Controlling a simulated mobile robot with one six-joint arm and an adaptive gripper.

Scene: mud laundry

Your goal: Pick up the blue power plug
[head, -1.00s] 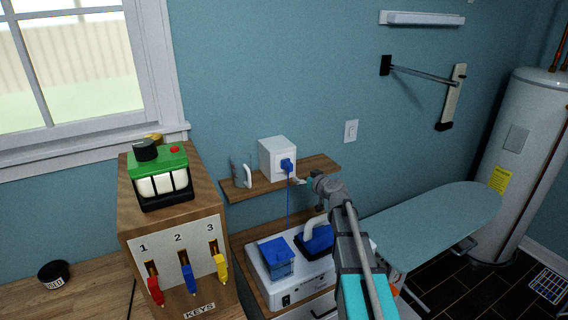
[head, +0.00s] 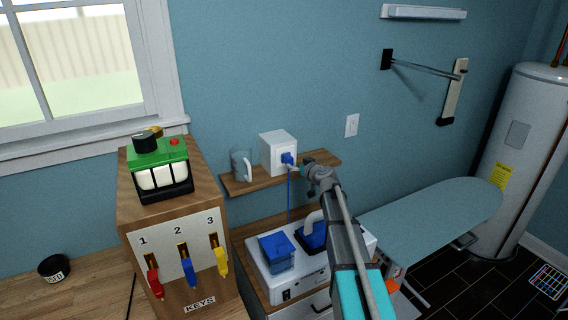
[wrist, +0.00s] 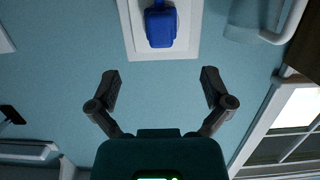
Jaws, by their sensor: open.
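The blue power plug (head: 287,159) sits in the front face of a white socket box (head: 277,141) on the wooden wall shelf. Its blue cord hangs down below the shelf. In the wrist view the plug (wrist: 160,27) is at the top centre against the white box (wrist: 132,40). My gripper (head: 296,168) is just beside the plug at its lower right in the head view. In the wrist view my gripper (wrist: 161,84) has its two fingers wide apart and nothing between them. The plug lies ahead of the fingertips, roughly midway between them. Small gripper details are blurred in the head view.
A clear mug (head: 241,165) stands left of the box on the shelf (head: 262,185). Below are a white appliance (head: 300,280) with blue parts and a wooden key cabinet (head: 150,235) at left. An ironing board (head: 435,222) is at right. A wall switch (head: 351,125) is behind.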

